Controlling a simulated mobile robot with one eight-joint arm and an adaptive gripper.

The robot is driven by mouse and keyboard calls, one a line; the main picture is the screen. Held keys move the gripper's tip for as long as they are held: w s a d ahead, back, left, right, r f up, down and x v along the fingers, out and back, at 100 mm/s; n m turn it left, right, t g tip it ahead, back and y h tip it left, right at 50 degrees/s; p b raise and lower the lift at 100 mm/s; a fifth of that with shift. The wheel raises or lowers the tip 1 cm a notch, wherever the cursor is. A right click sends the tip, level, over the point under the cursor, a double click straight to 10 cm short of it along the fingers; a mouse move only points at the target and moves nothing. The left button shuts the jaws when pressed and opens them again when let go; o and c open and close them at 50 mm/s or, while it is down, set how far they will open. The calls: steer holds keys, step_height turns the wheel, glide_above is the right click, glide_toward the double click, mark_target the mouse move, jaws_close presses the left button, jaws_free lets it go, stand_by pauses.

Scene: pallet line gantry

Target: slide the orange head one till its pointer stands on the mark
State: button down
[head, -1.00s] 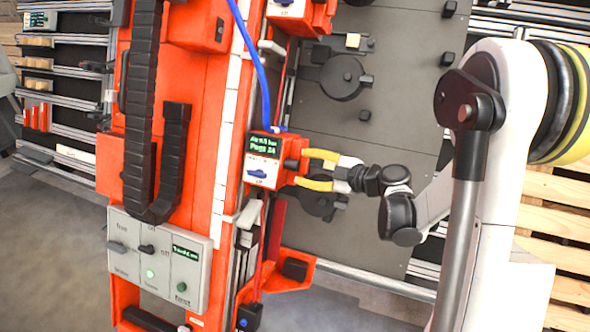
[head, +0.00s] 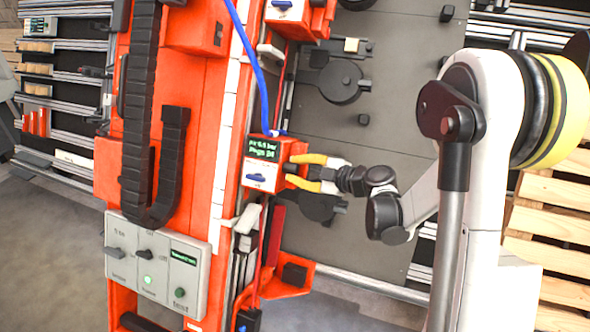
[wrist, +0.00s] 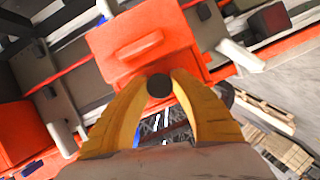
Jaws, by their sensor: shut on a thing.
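In the wrist view my gripper (wrist: 158,84) is shut on the knob, one finger on each side. A pale scale strip (head: 230,105) runs along the beam left of the head. I cannot make out the pointer or the mark.
Another orange head (head: 290,28) is higher on the same beam. A white lever (head: 248,218) is just below my held head. A grey control panel (head: 155,262) is at lower left. A black cable chain (head: 138,110) hangs on the beam. Wooden pallets (head: 550,225) stand at right.

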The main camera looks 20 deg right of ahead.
mark_target(288, 152)
steer(key=r+p, duration=0.1)
steer(key=w+d+r, duration=0.1)
steer(key=r, duration=0.1)
steer(key=r+p, duration=0.1)
steer(key=shift+w+d+r+p, duration=0.15)
steer(key=shift+w+p, duration=0.2)
steer(key=shift+w, duration=0.05)
steer(key=c, duration=1.1)
jaws_free()
steer(key=shift+f, duration=0.2)
steer(key=v, duration=1.2)
